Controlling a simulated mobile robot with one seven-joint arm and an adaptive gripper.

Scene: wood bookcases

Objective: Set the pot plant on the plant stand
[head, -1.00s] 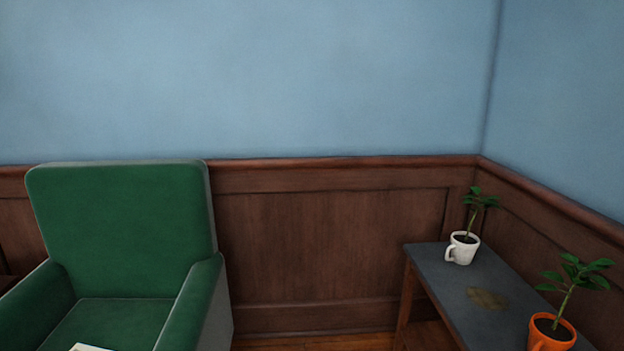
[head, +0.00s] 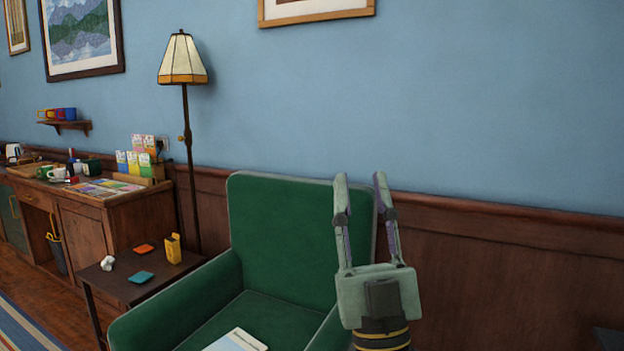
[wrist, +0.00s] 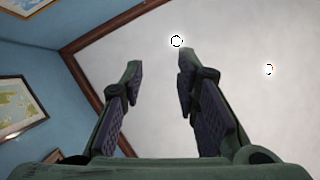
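My gripper (head: 360,178) is raised upright in front of the green armchair, with its two fingers apart and nothing between them. The wrist view also shows the open gripper (wrist: 160,62), pointing up at the pale ceiling. No pot plant and no plant stand can be made out in either view now. A small dark corner (head: 608,339) at the lower right edge may be the table that held two potted plants in the earlier head view.
The green armchair (head: 290,235) stands close, with a pale book (head: 237,341) on its seat. A small side table (head: 115,285) with small items, a floor lamp (head: 183,65) and a wooden sideboard (head: 95,215) are to the left. The wall is behind.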

